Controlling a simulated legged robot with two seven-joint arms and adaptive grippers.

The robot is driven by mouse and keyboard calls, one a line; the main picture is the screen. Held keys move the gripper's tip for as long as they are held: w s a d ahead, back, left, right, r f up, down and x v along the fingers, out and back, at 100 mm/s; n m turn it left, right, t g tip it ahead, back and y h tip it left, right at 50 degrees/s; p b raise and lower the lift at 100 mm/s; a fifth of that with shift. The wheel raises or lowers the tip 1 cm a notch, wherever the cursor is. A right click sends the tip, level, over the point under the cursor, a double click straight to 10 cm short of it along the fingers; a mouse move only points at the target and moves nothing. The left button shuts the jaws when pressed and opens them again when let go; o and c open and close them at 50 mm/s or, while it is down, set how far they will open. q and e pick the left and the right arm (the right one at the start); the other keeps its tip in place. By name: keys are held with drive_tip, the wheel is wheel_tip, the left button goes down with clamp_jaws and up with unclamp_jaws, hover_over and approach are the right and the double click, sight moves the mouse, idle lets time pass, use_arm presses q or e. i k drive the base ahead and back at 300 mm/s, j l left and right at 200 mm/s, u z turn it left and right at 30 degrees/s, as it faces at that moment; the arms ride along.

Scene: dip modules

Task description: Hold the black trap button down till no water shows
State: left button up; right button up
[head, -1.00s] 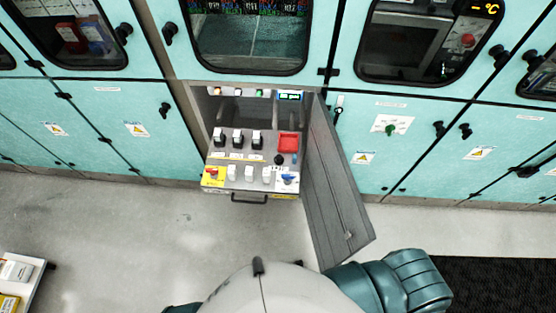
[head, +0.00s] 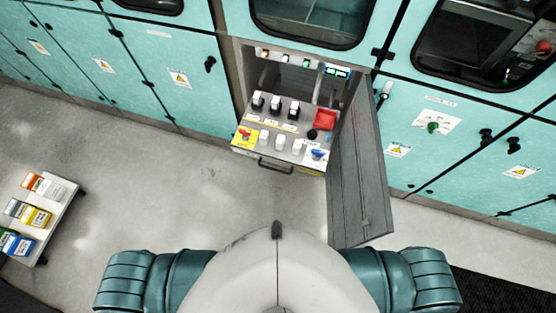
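A pull-out control panel (head: 284,160) sticks out of an open bay in the teal cabinet row, ahead of me and slightly right of centre. A round black button (head: 312,134), which looks like the trap button, sits at the panel's right, just below a red square part (head: 325,119). Nothing touches it. I cannot make out any water at this size. Neither of my grippers is in view; only my shoulders show at the bottom.
An open grey door (head: 358,180) hangs right of the panel. The panel also bears black switches (head: 275,105), white knobs (head: 281,142), a red-on-yellow switch (head: 244,136) and a blue knob (head: 318,154). A white cart (head: 58,215) with boxes stands left. The floor between is clear.

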sight(312, 133)
drive_tip(key=i+j+z, duration=0.15)
drive_tip(key=j, duration=0.2)
drive_tip(key=i+j+z, duration=0.15)
drive_tip(key=j, duration=0.2)
drive_tip(key=i+j+z, duration=0.15)
drive_tip(key=j, duration=0.2)
drive_tip(key=i+j+z, duration=0.15)
drive_tip(key=j, duration=0.25)
drive_tip(key=i+j+z, duration=0.15)
drive_tip(key=j, duration=0.2)
